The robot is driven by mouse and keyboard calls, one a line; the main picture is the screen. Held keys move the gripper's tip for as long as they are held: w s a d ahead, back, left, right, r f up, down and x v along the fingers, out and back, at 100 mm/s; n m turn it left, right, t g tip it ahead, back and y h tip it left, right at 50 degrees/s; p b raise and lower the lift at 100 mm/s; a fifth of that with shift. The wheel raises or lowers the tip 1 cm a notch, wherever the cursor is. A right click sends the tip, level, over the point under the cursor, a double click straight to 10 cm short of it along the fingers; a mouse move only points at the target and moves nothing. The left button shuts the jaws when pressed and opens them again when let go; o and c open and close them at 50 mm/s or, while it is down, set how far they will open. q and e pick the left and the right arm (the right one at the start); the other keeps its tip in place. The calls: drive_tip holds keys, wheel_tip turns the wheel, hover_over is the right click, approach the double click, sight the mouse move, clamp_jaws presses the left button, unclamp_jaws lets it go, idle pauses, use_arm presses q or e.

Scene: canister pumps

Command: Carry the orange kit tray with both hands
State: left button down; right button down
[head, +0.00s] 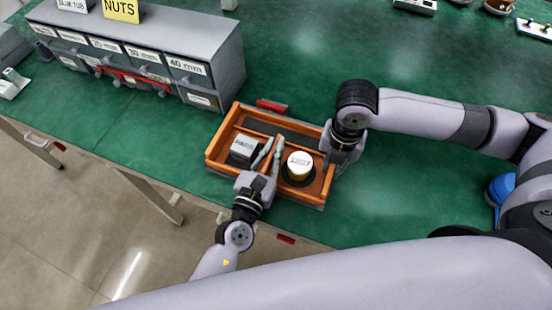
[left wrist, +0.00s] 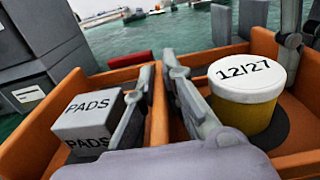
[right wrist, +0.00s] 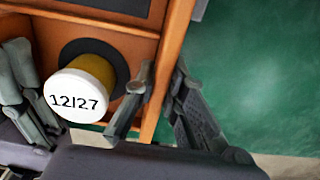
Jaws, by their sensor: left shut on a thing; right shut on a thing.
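The orange kit tray (head: 222,130) is at the green bench's front edge; I cannot tell whether it touches the bench. It holds a grey PADS box (head: 244,148) at left and a white-lidded yellow canister (head: 299,165) marked 12/27 at right, in a dark round recess. My left gripper (head: 272,148) is shut on the tray's middle divider (left wrist: 158,108), between box and canister. My right gripper (head: 338,160) is shut on the tray's right wall (right wrist: 172,50), beside the canister, its fingers either side of the wall. The grip on the right wall is partly hidden in the head view.
A grey drawer cabinet (head: 215,55) with size labels and a yellow NUTS sign (head: 121,10) stands behind left. A red item (head: 271,105) lies just behind the tray. The green bench (head: 400,200) is mostly clear at right. A blue object (head: 500,188) is far right.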

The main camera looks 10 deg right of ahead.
use_arm(q)
drive_tip(key=shift+f+b, duration=0.5)
drive_tip(key=shift+f, duration=0.2)
use_arm(e)
drive_tip(key=shift+f, duration=0.7)
use_arm(q)
drive_tip(key=c, duration=1.7)
unclamp_jaws()
drive_tip(key=shift+r, duration=0.1)
use_arm(e)
drive_tip(key=c, duration=1.7)
unclamp_jaws()
drive_tip(key=shift+r, duration=0.15)
drive_tip(key=shift+o, duration=0.2)
use_arm(q)
drive_tip(key=shift+s, duration=0.1)
drive_tip(key=v, duration=1.1)
drive_tip(key=shift+s+a, duration=0.2)
drive_tip(key=shift+a, duration=0.05)
use_arm(e)
wheel_tip(320, 180, up, 12)
use_arm(q)
drive_tip(key=shift+s+a, duration=0.1)
drive_tip(key=shift+s, duration=0.05)
use_arm(e)
drive_tip(key=shift+s, duration=0.1)
